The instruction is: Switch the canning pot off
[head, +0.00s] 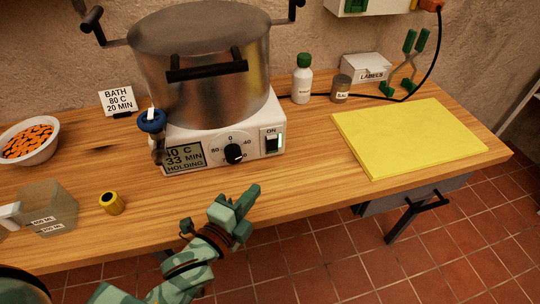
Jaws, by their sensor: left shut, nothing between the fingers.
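The canning pot (205,62) is a large lidded steel pot on a white heater base (205,150). The base front has a display (183,157) whose legible part ends "0 C, 33 MIN, HOLDING". Beside it are a black dial (233,152) and a rocker switch (272,140) with a green lit part, under the word ON. My left gripper (246,198) is shut and empty. My right gripper does not show.
A yellow board (408,137) lies at the right. A white bottle (302,80) and small jar (340,90) stand behind. A measuring jug (50,210), yellow-and-black object (111,203) and bowl of orange pieces (30,142) are left. A black cable runs behind.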

